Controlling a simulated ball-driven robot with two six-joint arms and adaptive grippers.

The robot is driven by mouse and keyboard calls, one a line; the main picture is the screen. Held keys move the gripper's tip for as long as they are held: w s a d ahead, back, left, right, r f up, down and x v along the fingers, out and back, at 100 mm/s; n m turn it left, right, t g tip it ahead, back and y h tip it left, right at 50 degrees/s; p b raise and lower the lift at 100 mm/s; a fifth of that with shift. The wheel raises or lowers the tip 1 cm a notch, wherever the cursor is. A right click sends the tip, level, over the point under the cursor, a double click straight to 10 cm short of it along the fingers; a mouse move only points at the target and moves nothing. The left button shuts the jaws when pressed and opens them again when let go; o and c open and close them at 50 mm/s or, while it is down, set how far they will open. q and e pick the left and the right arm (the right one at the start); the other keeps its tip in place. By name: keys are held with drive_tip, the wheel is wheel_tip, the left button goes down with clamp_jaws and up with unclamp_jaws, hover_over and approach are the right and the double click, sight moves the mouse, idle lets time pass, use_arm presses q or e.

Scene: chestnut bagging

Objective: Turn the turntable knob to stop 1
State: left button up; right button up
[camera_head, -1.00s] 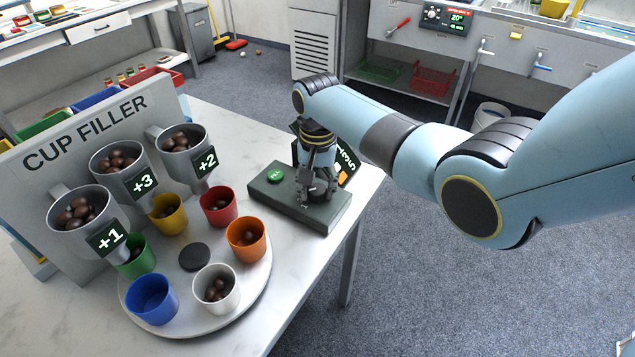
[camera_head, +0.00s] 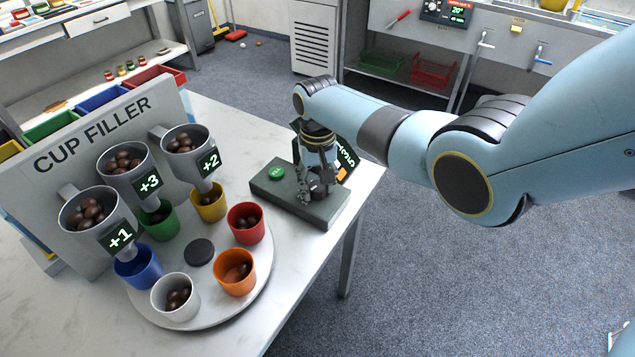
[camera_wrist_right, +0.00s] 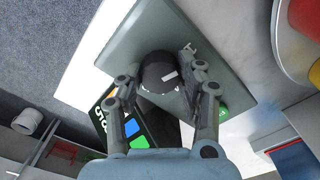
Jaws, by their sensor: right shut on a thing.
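My right gripper (camera_head: 318,192) reaches down onto the dark green control box (camera_head: 270,192). In the right wrist view its fingers (camera_wrist_right: 160,72) are shut on the round dark knob (camera_wrist_right: 158,76), which has a white mark on top. The turntable (camera_head: 205,314) is a pale disc with a dark hub (camera_head: 199,251). The blue cup (camera_head: 139,268) stands under the +1 spout, the green cup (camera_head: 159,222) under +3 and the yellow cup (camera_head: 209,204) under +2. The red (camera_head: 246,224), orange (camera_head: 235,273) and white (camera_head: 175,299) cups stand toward the front. My left gripper is out of view.
A green button (camera_head: 277,173) sits on the control box, left of my right gripper. A tilted display (camera_head: 346,158), partly hidden, stands behind the box. The cup filler panel (camera_head: 110,125) with its chestnut hoppers rises at the left. The table's right edge is close to the box.

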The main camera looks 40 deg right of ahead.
sight(317, 185)
drive_tip(key=o, duration=1.2)
drive_tip(key=shift+c, duration=0.2)
wheel_tip(317, 185, up, 12)
